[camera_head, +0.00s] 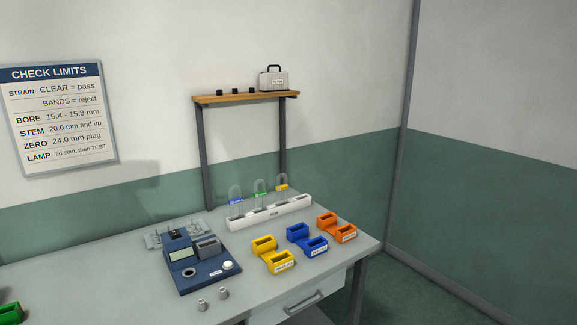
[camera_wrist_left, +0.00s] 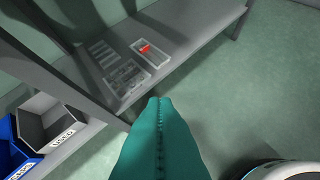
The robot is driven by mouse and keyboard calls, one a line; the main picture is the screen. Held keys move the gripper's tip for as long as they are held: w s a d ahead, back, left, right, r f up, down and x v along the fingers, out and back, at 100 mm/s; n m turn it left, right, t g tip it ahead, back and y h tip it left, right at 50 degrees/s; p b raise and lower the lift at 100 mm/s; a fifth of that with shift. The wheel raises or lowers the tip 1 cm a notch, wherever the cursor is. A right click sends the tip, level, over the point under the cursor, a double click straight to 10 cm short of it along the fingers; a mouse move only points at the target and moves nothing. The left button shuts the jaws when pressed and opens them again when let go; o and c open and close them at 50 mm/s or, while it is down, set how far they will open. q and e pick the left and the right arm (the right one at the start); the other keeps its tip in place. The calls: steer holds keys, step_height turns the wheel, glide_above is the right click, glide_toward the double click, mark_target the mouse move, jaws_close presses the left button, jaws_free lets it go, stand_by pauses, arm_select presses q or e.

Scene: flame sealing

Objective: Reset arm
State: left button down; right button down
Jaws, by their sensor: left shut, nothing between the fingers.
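My left gripper (camera_wrist_left: 160,103) shows in the left wrist view as two teal fingers pressed together along a seam. Neither arm nor gripper shows in the head view. My right gripper is out of both views.
In the head view, a grey bench (camera_head: 130,263) carries a blue device (camera_head: 205,270), a white rack (camera_head: 270,214) with glass tubes, and yellow (camera_head: 272,255), blue (camera_head: 306,240) and orange (camera_head: 337,228) holders.

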arm_select(q)
steer(key=s+d+f+g, duration=0.2)
steer(key=s+d+f, duration=0.1)
steer(key=s, duration=0.6)
steer(key=s+d+f+g, duration=0.3)
steer(key=s+d+f, duration=0.1)
steer(key=s, duration=0.5)
steer(key=s+d+f+g, duration=0.2)
steer(key=s+d+f, duration=0.2)
steer(key=s, duration=0.5)
steer(key=shift+s+d+f+g, duration=0.2)
steer(key=shift+s+f+g, duration=0.15)
steer(key=shift+f, duration=0.25)
